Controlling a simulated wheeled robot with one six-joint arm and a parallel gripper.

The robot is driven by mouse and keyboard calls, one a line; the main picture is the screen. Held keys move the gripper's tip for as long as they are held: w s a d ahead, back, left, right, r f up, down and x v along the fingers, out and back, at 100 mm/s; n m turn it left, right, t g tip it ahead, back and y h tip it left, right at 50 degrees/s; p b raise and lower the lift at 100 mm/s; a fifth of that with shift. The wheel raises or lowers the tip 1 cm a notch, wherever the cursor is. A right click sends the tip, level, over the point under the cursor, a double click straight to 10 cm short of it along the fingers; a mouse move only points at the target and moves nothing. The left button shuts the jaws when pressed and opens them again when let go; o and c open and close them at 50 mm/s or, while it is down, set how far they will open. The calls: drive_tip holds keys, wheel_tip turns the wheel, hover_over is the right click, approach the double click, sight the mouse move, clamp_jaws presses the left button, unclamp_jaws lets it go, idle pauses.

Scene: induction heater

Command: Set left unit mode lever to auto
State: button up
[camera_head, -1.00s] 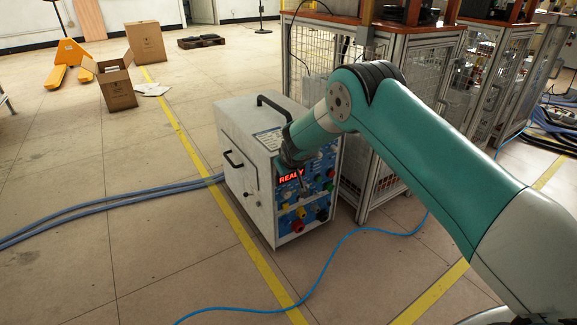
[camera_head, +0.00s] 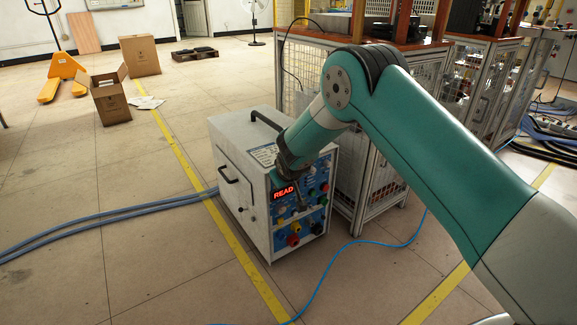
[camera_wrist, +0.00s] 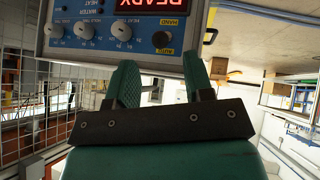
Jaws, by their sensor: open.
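The heater unit (camera_head: 238,150) is a white box on the floor with a blue control panel and a red lit display (camera_head: 284,193). In the wrist view its panel (camera_wrist: 60,14) shows upside down along the top. The mode lever (camera_wrist: 162,41) is a small dark handle between the labels HAND and AUTO; which way it points I cannot tell clearly. My gripper (camera_wrist: 162,82) is open and empty, its two fingers just short of the panel, with the lever between their lines. In the head view my arm hides part of the panel and the fingertips are hard to make out.
Several knobs (camera_wrist: 121,31) sit beside the lever. A mesh-sided cage table (camera_head: 372,185) stands close to the unit's right. Blue hoses (camera_head: 110,212) and a blue cable (camera_head: 360,242) lie on the floor.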

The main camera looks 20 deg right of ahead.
drive_tip(key=p+v, duration=0.2)
drive_tip(key=v, duration=0.9)
drive_tip(key=shift+s+r+p, duration=0.2)
drive_tip(key=shift+s+p, duration=0.05)
drive_tip(key=shift+p, duration=0.1)
drive_tip(key=s+a+r+g+y, duration=0.3)
drive_tip(key=s+r+g, duration=0.1)
drive_tip(key=s+r, duration=1.05)
drive_tip(key=s+r+n+g+y, duration=0.1)
drive_tip(key=s+r+n+g, duration=0.1)
drive_tip(key=s, duration=1)
drive_tip(key=s+r+n+g+y, duration=0.1)
drive_tip(key=s+r+n+g, duration=0.15)
drive_tip(key=s, duration=0.95)
wheel_tip(320, 180, up, 31)
drive_tip(key=m+p, duration=0.1)
drive_tip(key=p, duration=3)
drive_tip(key=shift+w+a+r, duration=0.15)
drive_tip(key=shift+w+a, duration=0.1)
drive_tip(key=shift+w, duration=0.1)
